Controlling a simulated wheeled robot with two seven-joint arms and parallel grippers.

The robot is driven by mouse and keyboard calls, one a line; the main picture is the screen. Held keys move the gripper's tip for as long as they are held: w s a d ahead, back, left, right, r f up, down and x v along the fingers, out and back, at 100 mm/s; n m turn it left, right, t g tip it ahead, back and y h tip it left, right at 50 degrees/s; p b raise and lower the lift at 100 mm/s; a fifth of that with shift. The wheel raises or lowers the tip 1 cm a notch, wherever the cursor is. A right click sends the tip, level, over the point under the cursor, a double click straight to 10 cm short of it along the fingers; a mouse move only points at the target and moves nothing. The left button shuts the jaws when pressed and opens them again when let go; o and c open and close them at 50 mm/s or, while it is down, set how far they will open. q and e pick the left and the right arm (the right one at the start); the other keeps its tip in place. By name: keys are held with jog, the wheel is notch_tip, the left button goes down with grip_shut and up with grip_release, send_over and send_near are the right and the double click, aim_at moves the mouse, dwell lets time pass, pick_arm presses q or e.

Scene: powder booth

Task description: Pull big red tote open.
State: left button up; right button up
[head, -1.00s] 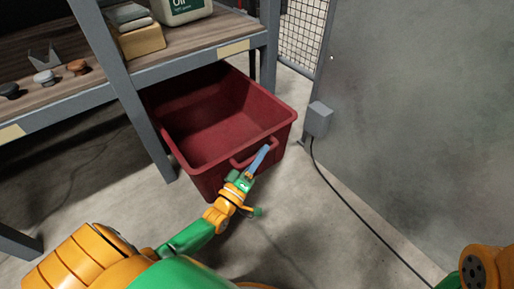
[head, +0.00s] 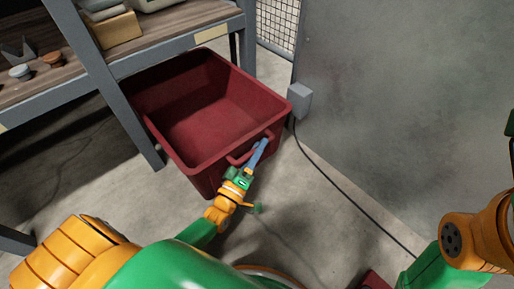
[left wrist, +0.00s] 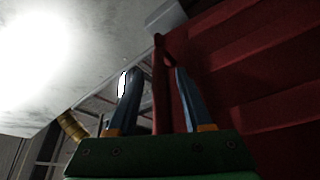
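The big red tote (head: 200,165) is an open, empty bin on the concrete floor. Its rear part lies below the shelf and its front stands out from it. A loop handle (head: 240,160) is on its front wall. My left gripper (head: 260,148) is at this handle. In the left wrist view the red handle bar (left wrist: 158,90) runs between the two blue fingers, and the tote's wall (left wrist: 250,70) fills the right side. The fingers are closed around the bar, though the exact contact is hard to see. My right gripper is out of view; only part of that arm shows.
A grey shelf unit (head: 165,52) stands over and left of the tote, its post (head: 110,90) close to the tote's left side. A grey wall panel with a small box (head: 300,99) and a cable (head: 345,195) is at right. Floor in front is partly clear.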

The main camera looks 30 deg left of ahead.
pick_arm(q)
jog(key=shift+s, duration=0.15)
jog(key=p+v, duration=0.1)
jog(key=v, duration=0.6)
jog(key=shift+p, duration=0.4)
